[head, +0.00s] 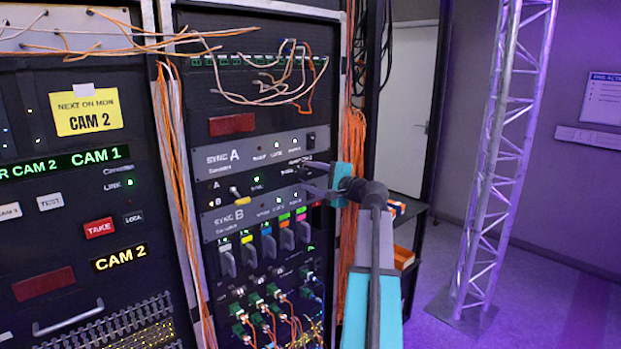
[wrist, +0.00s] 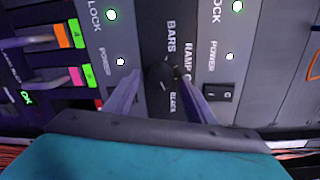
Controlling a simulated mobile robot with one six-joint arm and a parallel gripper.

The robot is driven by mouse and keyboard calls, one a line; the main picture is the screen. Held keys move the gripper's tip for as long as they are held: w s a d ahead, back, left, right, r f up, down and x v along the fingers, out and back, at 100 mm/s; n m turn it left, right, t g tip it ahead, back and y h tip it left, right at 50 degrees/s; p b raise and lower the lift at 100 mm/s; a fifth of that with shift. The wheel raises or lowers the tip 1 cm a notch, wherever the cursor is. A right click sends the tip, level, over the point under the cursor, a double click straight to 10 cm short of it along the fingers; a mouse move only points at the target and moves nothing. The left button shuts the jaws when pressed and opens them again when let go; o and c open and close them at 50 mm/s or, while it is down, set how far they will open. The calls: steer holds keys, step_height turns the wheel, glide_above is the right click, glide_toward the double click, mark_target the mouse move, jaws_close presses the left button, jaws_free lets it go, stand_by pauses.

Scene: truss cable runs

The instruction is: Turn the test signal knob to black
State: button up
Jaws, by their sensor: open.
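The test signal knob (wrist: 158,74) is a round black knob on a dark panel strip in the wrist view. The labels BARS, RAMP and BLACK are printed around it. A small pale mark shows on the knob near its lower right, but I cannot tell exactly which label it points at. My gripper (wrist: 159,84) is open, with one finger on each side of the knob; I cannot tell whether either finger touches it. In the head view my gripper (head: 316,179) is at the right edge of the rack between SYNC A and SYNC B, and the knob cannot be made out there.
The SYNC A panel (head: 262,152) is above my gripper and the SYNC B panel (head: 222,222) is below left. A black rocker switch (wrist: 221,93) is right of the fingers in the wrist view. Orange cables (head: 352,150) hang beside the rack.

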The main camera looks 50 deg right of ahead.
steer(key=s+a+b, duration=0.1)
steer(key=s+b, duration=0.2)
steer(key=s, duration=1)
steer(key=shift+s+r, duration=0.3)
steer(key=shift+r, duration=0.1)
